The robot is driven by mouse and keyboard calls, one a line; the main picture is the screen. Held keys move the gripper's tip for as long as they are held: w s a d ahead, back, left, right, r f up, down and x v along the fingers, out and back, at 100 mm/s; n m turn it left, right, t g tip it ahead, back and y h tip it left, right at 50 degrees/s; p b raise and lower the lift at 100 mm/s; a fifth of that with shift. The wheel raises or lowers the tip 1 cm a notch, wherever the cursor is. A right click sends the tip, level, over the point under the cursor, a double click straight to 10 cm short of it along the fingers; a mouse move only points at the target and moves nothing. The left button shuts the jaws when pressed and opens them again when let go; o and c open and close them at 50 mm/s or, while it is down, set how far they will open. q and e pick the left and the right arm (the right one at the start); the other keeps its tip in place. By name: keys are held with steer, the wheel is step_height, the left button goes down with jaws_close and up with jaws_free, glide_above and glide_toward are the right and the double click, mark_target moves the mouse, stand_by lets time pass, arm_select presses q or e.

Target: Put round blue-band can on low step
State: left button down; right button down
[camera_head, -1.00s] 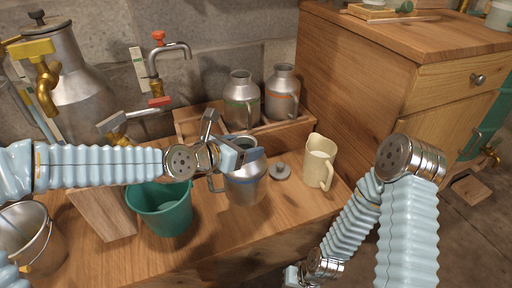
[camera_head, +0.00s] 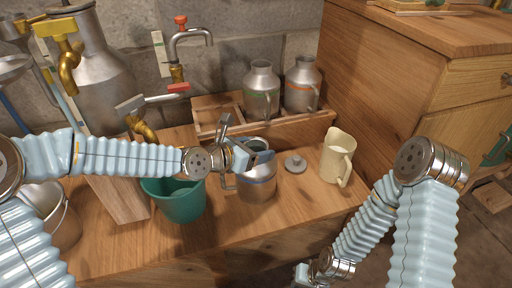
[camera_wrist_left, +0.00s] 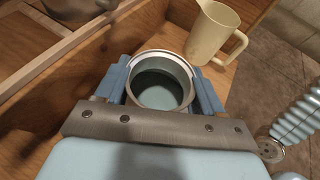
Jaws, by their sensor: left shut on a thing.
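The round metal can with the blue band (camera_head: 257,186) is open-topped and upright by the wooden counter's middle. My left gripper (camera_head: 257,156) is shut on it near the rim. In the left wrist view the can's open mouth (camera_wrist_left: 161,80) lies between the two blue fingers (camera_wrist_left: 160,90), and it looks empty. I cannot tell whether its base touches the counter. My right gripper (camera_head: 305,273) shows only in part at the bottom edge, clear of the can; its jaws cannot be made out.
A wooden rack (camera_head: 207,119) behind holds a green-band can (camera_head: 261,95) and an orange-band can (camera_head: 302,87). A small grey lid (camera_head: 295,164) and a cream jug (camera_head: 336,160) stand right of the can. A green bucket (camera_head: 181,205) stands left. Bare counter (camera_head: 235,228) lies in front.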

arm_select(q)
steer(key=shift+c, duration=0.6)
jaws_free()
steer(key=shift+r, duration=0.15)
steer(key=p+v, duration=0.7)
steer(key=v, duration=0.5)
